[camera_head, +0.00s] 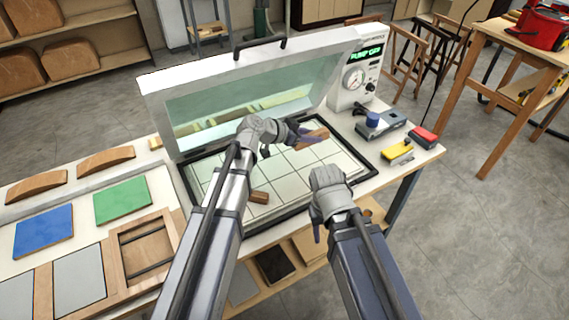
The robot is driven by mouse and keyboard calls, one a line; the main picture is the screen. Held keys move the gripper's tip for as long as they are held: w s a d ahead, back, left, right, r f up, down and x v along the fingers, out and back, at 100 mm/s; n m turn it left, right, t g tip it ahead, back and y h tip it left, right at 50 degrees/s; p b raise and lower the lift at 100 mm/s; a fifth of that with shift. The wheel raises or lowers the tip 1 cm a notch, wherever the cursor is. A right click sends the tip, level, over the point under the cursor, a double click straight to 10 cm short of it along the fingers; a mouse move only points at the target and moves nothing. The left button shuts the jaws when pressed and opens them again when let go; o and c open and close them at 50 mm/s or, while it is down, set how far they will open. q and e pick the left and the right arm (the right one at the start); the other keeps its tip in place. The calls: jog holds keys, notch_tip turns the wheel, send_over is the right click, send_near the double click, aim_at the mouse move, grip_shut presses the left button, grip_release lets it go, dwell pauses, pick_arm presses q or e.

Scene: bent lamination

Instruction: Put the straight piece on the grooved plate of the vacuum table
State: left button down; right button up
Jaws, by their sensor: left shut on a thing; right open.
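The vacuum table stands open, its framed clear lid (250,95) tilted up at the back. Its pale grooved plate (335,160) has a dark rim. My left gripper (306,136) is over the far part of the plate, shut on a brown wooden piece (318,133) that looks straight; the gripper hides part of it. I cannot tell whether this piece touches the plate. Another short brown wooden block (259,197) shows on the plate beside my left forearm. My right gripper (317,232) is open and empty at the plate's near right edge, pointing down.
A pump unit (357,72) with a lit green display stands at the back right. Blue (44,228) and green (122,199) sheets and curved wooden pieces (106,161) lie left.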

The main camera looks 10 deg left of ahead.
pick_arm(q)
jog(key=shift+f, duration=0.15)
jog(key=b, duration=0.6)
send_over(308, 165)
notch_tip(308, 165, down, 6)
jog(key=shift+f, duration=0.15)
jog(key=shift+s, duration=0.1)
notch_tip(308, 165, down, 4)
jog(key=b, duration=0.3)
jog(key=shift+b, duration=0.4)
jog(key=c, duration=0.6)
grip_release()
